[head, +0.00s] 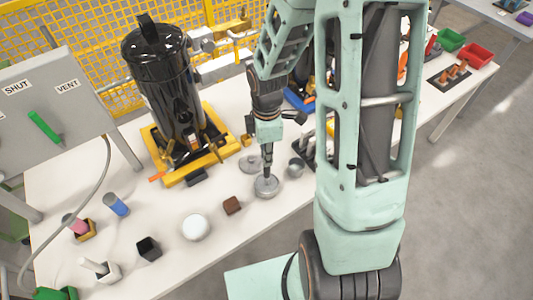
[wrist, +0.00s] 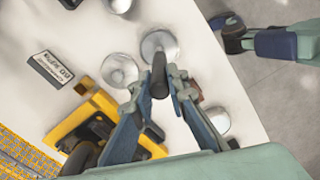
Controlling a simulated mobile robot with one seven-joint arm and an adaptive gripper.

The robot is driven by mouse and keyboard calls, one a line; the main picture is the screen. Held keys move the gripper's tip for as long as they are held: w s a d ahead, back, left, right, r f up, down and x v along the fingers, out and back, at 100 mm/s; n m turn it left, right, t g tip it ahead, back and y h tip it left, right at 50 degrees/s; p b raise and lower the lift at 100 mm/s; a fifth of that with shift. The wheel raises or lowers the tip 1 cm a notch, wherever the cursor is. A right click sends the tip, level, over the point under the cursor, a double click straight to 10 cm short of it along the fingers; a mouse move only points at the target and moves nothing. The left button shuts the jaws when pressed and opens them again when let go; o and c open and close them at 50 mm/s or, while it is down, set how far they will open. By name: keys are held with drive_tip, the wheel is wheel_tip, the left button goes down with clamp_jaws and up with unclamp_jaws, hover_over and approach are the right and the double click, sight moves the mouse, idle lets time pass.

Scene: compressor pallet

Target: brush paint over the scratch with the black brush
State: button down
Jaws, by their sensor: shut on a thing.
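My gripper (head: 268,148) points down over the white table, shut on the upright black brush (head: 268,158). In the wrist view, the dark handle (wrist: 159,78) is between the fingertips. The brush's lower end is at a round grey metal tin (head: 266,186); whether the bristles are inside it is hidden. The tin also shows in the wrist view (wrist: 160,44). A flat round grey lid (head: 250,164) lies beside it. The glossy black compressor tank (head: 170,85) stands left of my gripper in a yellow frame (head: 165,180). I cannot clearly make out the scratch.
A brown block (head: 232,205), white round dish (head: 195,227) and black cup (head: 148,248) stand along the front. A panel (head: 45,110) with a green lever stands left. A small metal cup (head: 296,168) is right of the tin. Yellow fencing runs behind.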

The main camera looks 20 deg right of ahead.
drive_tip(key=shift+r+p, duration=2.55)
drive_tip(key=shift+r, duration=0.7)
